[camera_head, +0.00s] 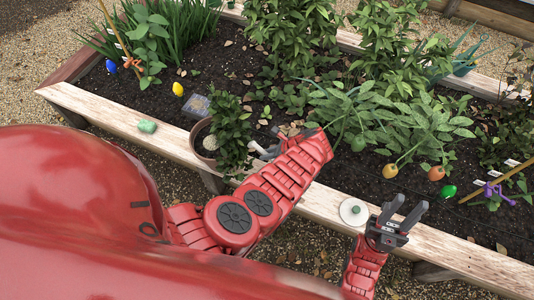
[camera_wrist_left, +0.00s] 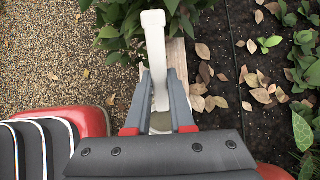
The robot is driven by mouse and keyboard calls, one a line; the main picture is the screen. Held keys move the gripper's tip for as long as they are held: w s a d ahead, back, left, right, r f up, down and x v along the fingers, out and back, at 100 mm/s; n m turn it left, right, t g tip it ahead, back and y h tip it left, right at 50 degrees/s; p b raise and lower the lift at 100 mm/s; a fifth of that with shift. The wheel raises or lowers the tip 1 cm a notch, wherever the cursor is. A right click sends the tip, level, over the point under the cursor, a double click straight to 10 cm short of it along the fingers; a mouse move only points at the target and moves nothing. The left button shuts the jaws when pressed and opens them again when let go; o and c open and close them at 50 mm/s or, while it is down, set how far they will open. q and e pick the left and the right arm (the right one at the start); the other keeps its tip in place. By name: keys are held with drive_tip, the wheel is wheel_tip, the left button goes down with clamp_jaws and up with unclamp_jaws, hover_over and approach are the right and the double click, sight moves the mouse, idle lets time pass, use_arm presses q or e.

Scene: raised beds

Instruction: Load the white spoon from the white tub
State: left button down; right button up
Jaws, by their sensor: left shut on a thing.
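My left gripper (camera_head: 263,150) is over the front plank, right of the potted plant, partly hidden by its own arm. The left wrist view shows its fingers (camera_wrist_left: 162,78) shut on a white, narrow thing, which looks like the white spoon (camera_wrist_left: 157,55). It points away from the wrist, with a blunt, wider far end; no load on it can be made out. A round white thing (camera_head: 353,211) sits on the plank left of my right gripper; it may be the white tub or a lid. My right gripper (camera_head: 405,208) is open and empty above the plank.
A terracotta pot (camera_head: 203,143) with a leafy plant stands at the plank, close to my left gripper. A green object (camera_head: 147,126) lies on the timber plank (camera_head: 105,114) further left. Dense plants fill the bed; bare soil (camera_head: 225,65) shows at left.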

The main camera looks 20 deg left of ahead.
use_arm(q)
wheel_tip(320, 180, up, 2)
drive_tip(key=shift+r+p, duration=0.1)
drive_tip(key=shift+p, duration=0.6)
drive_tip(key=h+p, duration=0.1)
drive_tip(key=p, duration=0.1)
drive_tip(key=h+p, duration=0.1)
drive_tip(key=p, duration=0.1)
drive_tip(key=shift+a+r, duration=0.1)
drive_tip(key=shift+r, duration=0.3)
drive_tip(key=shift+h+p, duration=0.6)
drive_tip(key=shift+f+h+b, duration=0.15)
drive_tip(key=shift+h+b, duration=0.2)
drive_tip(key=shift+h, duration=0.35)
